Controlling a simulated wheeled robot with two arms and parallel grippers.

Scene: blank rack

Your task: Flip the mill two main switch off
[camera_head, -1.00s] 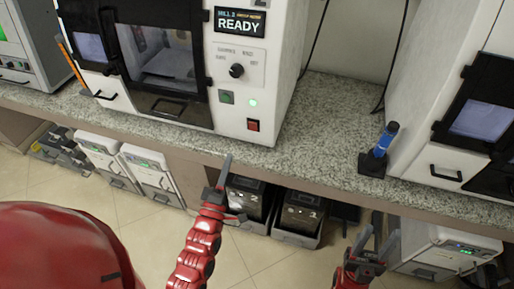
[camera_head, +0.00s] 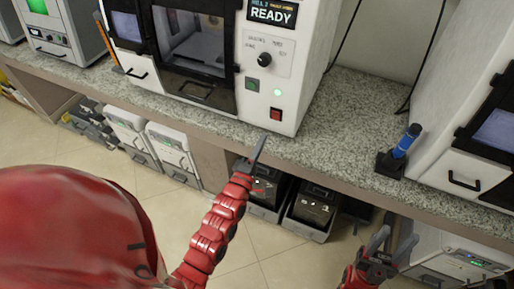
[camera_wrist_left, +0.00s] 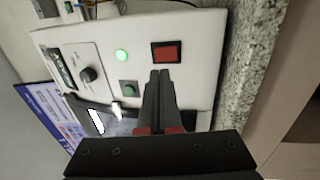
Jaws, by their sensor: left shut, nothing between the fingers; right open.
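The mill two machine (camera_head: 272,67) stands on the speckled counter, its display (camera_head: 271,12) reading "MILL 2 READY". Its red main switch (camera_head: 275,114) sits low on the front panel, below a lit green lamp (camera_head: 278,92). In the left wrist view the red switch (camera_wrist_left: 166,52) lies just beyond my fingertips. My left gripper (camera_head: 259,146) is shut and empty, below and a little left of the switch, apart from it in the head view. My right gripper (camera_head: 390,243) is open and empty, low at the right, in front of the counter. Whether the switch rocker is tilted is too small to tell.
A dark knob (camera_head: 263,60) and a green button (camera_head: 252,84) share the panel. A blue-handled tool (camera_head: 406,140) stands in a black holder on the counter. Black boxes (camera_head: 314,204) sit beneath the counter.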

